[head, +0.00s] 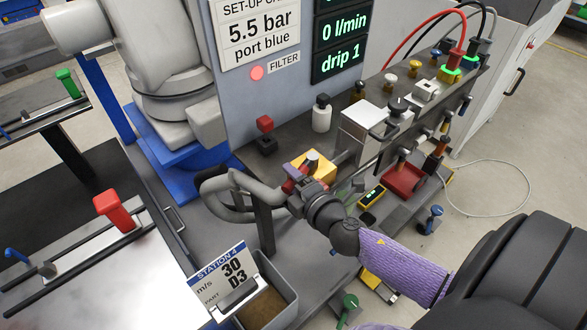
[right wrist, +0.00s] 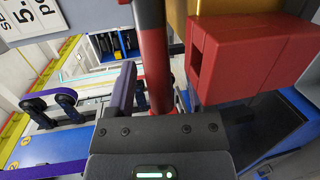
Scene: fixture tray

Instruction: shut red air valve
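My right gripper (head: 299,178) is at a brass block (head: 319,169) on the front part of the dark bench, with red parts close to its fingers. I take these red parts to be the air valve's handle. In the right wrist view a thick red block (right wrist: 240,62) fills the right side, with brass behind it. A red and dark rod (right wrist: 153,50) stands in front of the palm. One purple-padded finger (right wrist: 122,90) stands just left of the rod. The other finger cannot be made out, so whether the gripper holds anything is unclear. My left gripper is not in view.
A red-capped knob (head: 265,125) and a white bottle (head: 321,114) stand behind the gripper. A thick grey loop (head: 235,188) lies to its left. A red tray (head: 404,180) and fittings crowd the right. A bin (head: 275,293) with a station card stands below.

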